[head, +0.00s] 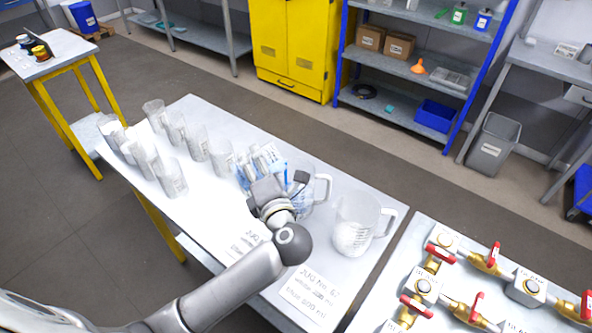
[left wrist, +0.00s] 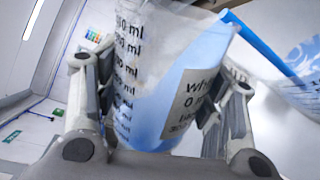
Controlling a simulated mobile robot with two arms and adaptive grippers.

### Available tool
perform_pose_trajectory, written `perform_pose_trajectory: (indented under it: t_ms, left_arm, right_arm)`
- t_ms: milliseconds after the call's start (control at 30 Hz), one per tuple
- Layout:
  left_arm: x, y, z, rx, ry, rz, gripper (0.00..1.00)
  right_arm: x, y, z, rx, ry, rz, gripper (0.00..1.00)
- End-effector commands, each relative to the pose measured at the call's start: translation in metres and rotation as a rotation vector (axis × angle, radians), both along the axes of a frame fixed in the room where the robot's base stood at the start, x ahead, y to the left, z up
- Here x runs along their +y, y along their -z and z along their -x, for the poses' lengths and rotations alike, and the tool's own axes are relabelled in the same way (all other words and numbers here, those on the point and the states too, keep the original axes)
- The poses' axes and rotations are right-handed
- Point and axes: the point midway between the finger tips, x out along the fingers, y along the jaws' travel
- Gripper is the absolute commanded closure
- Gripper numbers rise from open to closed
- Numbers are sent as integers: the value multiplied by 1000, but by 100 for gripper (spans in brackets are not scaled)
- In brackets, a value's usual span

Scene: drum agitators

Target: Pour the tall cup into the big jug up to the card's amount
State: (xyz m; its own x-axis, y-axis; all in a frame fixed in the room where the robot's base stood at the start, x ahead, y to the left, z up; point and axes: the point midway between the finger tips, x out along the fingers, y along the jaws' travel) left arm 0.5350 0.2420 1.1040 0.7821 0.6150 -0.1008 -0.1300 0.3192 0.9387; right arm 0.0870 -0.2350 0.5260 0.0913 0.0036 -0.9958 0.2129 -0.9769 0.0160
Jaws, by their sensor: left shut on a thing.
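My left gripper (head: 262,172) is shut on a clear cup holding blue liquid (head: 243,180), mostly hidden behind the gripper. In the left wrist view the cup (left wrist: 150,80) sits between both fingers, with ml marks, a label and slanted blue liquid. A blue band (left wrist: 262,45) runs from near its rim to the right; I cannot tell surely whether it is a stream. A clear jug (head: 318,192) with blue inside stands just right of the gripper. Another clear jug (head: 355,225), apparently empty, stands farther right. A jug card (head: 310,293) lies in front; its text is hard to read.
Several clear cups (head: 172,178) stand on the left of the white table (head: 215,115). Another card (head: 243,243) lies near my arm. A bench with red-handled brass valves (head: 485,262) is at the right. A side table (head: 50,55) stands far left.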

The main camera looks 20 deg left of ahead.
Motion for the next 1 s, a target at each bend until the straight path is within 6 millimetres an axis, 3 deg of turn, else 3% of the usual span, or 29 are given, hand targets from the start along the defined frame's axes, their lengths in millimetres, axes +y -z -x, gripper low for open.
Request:
perform_pose_trajectory:
  t_ms: [233,400,467,600,767,1000]
  left_arm:
    - [0,0,0,3,-1,-3,72]
    - [1,17,2,-161,-3,199,72]
    - [1,15,2,-230,-4,277,72]
    - [1,1,1,-286,0,337,72]
    - [2,5,1,-302,-1,357,72]
    - [3,18,3,-388,-2,460,72]
  right_arm:
    - [0,0,0,0,0,0,60]
    - [-1,40,0,0,-1,1,60]
    - [-1,50,0,0,-1,1,60]
    - [-1,46,1,1,-1,1,60]
    - [-1,52,1,1,-1,2,60]
    - [-1,78,0,1,-1,1,60]
